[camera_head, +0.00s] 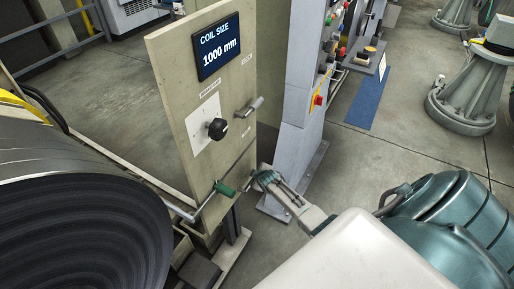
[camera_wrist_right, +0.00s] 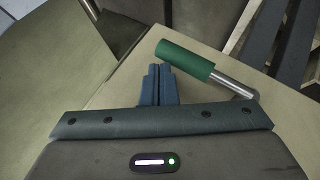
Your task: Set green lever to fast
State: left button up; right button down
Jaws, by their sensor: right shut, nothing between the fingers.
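The green lever (camera_head: 225,188) sticks out low on the front of a beige panel (camera_head: 168,78). In the right wrist view its green grip (camera_wrist_right: 185,59) is joined to a bent metal rod (camera_wrist_right: 234,87). My right gripper (camera_head: 262,180) is just right of the grip in the head view. In the right wrist view its fingertips (camera_wrist_right: 158,70) are shut together with nothing between them, close beside the grip's end. I cannot tell whether they touch it. The lever's position markings are not readable. My left gripper is not in view.
The panel also carries a black knob (camera_head: 217,128), a grey handle (camera_head: 250,107) and a screen (camera_head: 216,47) reading "COIL SIZE 1000 mm". A large steel coil (camera_head: 75,225) stands at the left. A grey control post (camera_head: 297,110) stands behind.

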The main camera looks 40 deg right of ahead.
jog(key=r+p, duration=0.2)
jog(key=r, duration=0.1)
jog(key=r+p, duration=0.1)
jog(key=p, duration=0.1)
jog(key=shift+w+a+r, duration=0.1)
jog(key=shift+w+r, duration=0.15)
jog(key=shift+w, duration=0.15)
jog(key=s+d+r, duration=0.2)
jog(key=s+r, duration=0.3)
jog(key=r, duration=0.2)
jog(key=shift+r, duration=0.4)
jog(key=shift+s+f, duration=0.15)
jog(key=s+a+f+m+g+y, duration=0.15)
jog(key=s+a+f, duration=0.25)
jog(key=s+f, duration=0.85)
jog(key=s+a+f+m+g, duration=0.2)
jog(key=s+a+f+g, duration=0.1)
jog(key=s+f, duration=0.95)
jog(key=s+a+f+m+g, duration=0.1)
jog(key=s+a+f, duration=0.2)
jog(key=s, duration=0.6)
jog(key=s+a+f+m+g, duration=0.1)
jog(key=s+a+f, duration=0.2)
jog(key=s, duration=0.6)
jog(key=s+a+f+m+g, duration=0.1)
jog(key=s+a+f, duration=0.3)
jog(key=s, duration=0.4)
jog(key=shift+s+f+y, duration=0.25)
jog(key=shift+s+y, duration=0.15)
jog(key=shift+y, duration=0.05)
